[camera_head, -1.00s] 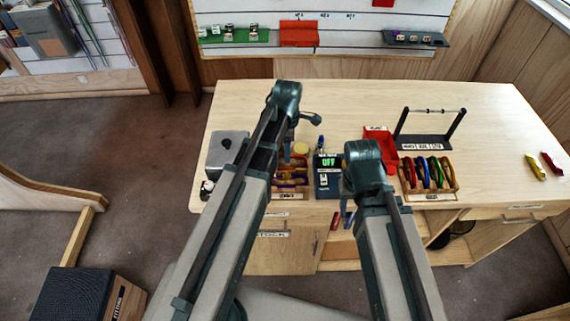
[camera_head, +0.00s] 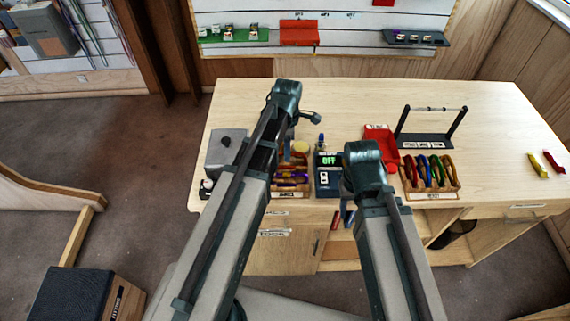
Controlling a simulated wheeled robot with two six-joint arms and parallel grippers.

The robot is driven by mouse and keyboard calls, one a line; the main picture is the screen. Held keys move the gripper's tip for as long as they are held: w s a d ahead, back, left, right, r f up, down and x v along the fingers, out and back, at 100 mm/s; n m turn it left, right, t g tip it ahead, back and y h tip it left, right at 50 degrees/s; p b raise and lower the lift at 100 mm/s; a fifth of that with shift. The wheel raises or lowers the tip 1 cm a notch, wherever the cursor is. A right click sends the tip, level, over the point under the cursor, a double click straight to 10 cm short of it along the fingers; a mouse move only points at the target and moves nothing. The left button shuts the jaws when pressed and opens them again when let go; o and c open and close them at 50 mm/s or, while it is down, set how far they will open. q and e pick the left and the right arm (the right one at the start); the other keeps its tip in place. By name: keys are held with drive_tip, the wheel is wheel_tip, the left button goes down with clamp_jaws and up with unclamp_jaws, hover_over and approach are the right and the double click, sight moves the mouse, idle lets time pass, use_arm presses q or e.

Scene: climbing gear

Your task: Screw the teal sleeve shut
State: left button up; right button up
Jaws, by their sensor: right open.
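A teal sleeve cannot be told apart for certain at this size. Several coloured carabiners (camera_head: 422,170), among them red, blue, green and yellow ones, stand in a wooden rack on the right half of the bench. A small blue item (camera_head: 321,140) stands behind the dark box. My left gripper (camera_head: 312,118) is mostly hidden by its own arm, above the bench left of the middle; its jaws cannot be read. My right gripper (camera_head: 347,214) shows only in part below its arm's bend, at the bench's front edge. It is open, and nothing shows in it.
A dark box (camera_head: 328,180) with a green "OFF" display stands between my arms. A left rack (camera_head: 289,188) holds purple and yellow items. A red bin (camera_head: 380,135) and a black bar stand (camera_head: 425,141) are behind. A grey block (camera_head: 226,146) is at left. The bench's right side is mostly clear.

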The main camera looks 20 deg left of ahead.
use_arm(q)
drive_tip(key=shift+f+b, duration=0.7)
drive_tip(key=shift+f, duration=0.15)
drive_tip(key=shift+s+d, duration=0.2)
drive_tip(key=shift+s, duration=0.55)
wheel_tip(320, 180, up, 3)
drive_tip(key=p, duration=0.3)
drive_tip(key=shift+w+f, duration=0.1)
drive_tip(key=shift+w+a, duration=0.15)
drive_tip(key=shift+w, duration=0.55)
